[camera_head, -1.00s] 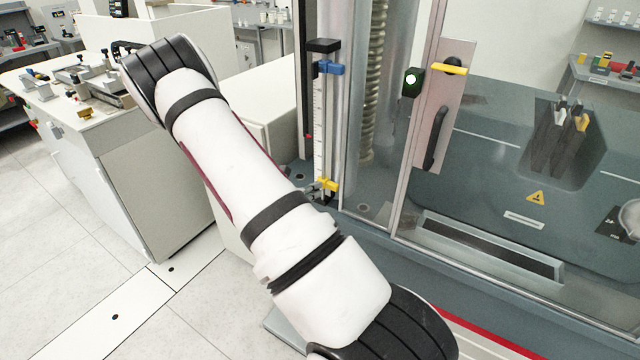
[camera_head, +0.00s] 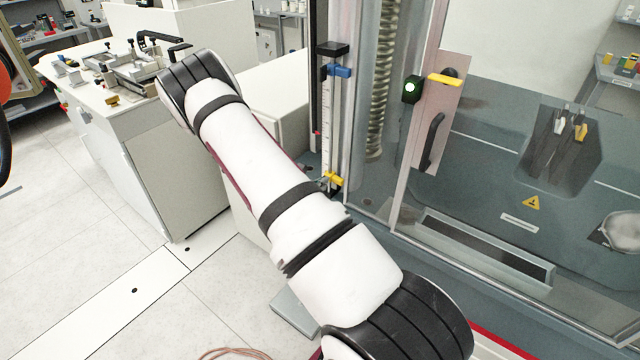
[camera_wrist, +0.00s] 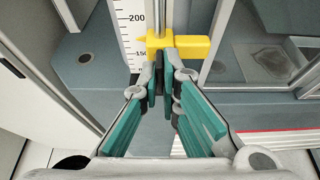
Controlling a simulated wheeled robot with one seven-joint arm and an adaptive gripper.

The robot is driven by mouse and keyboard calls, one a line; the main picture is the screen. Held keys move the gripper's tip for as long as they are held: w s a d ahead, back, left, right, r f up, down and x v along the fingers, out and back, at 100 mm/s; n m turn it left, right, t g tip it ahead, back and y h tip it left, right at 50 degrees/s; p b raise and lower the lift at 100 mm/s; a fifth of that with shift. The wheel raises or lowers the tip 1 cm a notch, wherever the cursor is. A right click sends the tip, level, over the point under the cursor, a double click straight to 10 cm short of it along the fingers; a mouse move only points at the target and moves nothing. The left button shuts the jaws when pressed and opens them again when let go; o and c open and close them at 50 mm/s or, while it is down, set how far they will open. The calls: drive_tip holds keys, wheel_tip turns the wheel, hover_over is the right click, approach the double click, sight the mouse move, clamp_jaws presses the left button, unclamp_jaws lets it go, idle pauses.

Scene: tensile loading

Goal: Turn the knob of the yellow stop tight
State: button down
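The yellow stop (camera_head: 333,180) is low on the upright scale rail in the head view. In the head view my arm hides most of the gripper.
A blue stop (camera_head: 340,71) sits higher on the same rail. The glass door (camera_head: 505,120) with a black handle (camera_head: 432,142) stands to the right. A white cabinet (camera_head: 165,170) stands left of my arm. The floor (camera_head: 70,240) at the left is clear.

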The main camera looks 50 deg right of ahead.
drive_tip(key=c, duration=1.8)
unclamp_jaws()
drive_tip(key=v, duration=1.2)
drive_tip(key=shift+r, duration=0.1)
